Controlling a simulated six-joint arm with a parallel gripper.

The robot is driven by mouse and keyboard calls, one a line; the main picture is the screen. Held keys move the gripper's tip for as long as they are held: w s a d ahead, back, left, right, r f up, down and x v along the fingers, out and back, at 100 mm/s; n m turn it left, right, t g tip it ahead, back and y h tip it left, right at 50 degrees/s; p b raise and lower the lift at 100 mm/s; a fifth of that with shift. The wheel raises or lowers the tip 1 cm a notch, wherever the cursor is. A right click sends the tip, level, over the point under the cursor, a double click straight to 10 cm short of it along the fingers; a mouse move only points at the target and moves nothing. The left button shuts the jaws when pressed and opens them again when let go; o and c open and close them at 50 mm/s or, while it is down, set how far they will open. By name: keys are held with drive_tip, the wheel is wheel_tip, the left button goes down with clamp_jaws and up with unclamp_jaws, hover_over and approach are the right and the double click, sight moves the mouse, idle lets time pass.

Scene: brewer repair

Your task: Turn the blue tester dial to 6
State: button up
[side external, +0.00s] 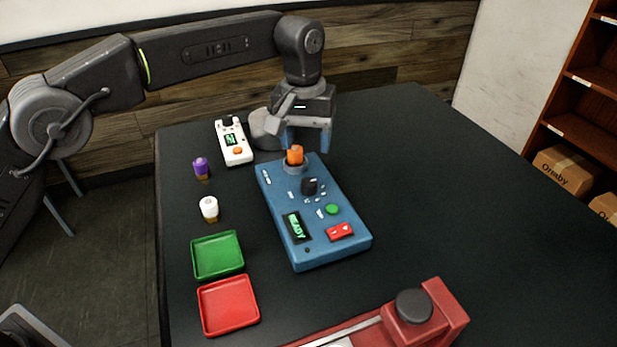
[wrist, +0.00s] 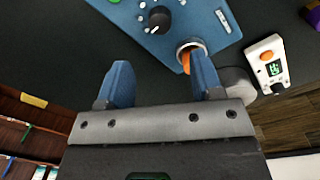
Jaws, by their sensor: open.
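The blue tester (side external: 285,208) lies on the dark table, with its display reading READY. Its black dial (side external: 310,186) sits near the middle; the dial (wrist: 159,19) also shows at the top of the wrist view with a white pointer mark. The number it points to is too small to read. An orange part (side external: 295,155) stands in the round socket at the tester's far end. My gripper (side external: 308,140) is open and empty above and just behind that end. In the wrist view its two blue fingers (wrist: 163,85) are apart, with bare table between them.
A white meter (side external: 233,143) lies behind left. A purple-topped part (side external: 201,168) and a white-topped part (side external: 209,208) stand left, near green (side external: 217,255) and red (side external: 228,305) trays. A red device (side external: 420,318) stands in front. The table's right side is clear.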

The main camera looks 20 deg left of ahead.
sight(308, 181)
drive_tip(key=f, duration=0.9)
drive_tip(key=shift+d+f, duration=0.2)
drive_tip(key=c, duration=0.9)
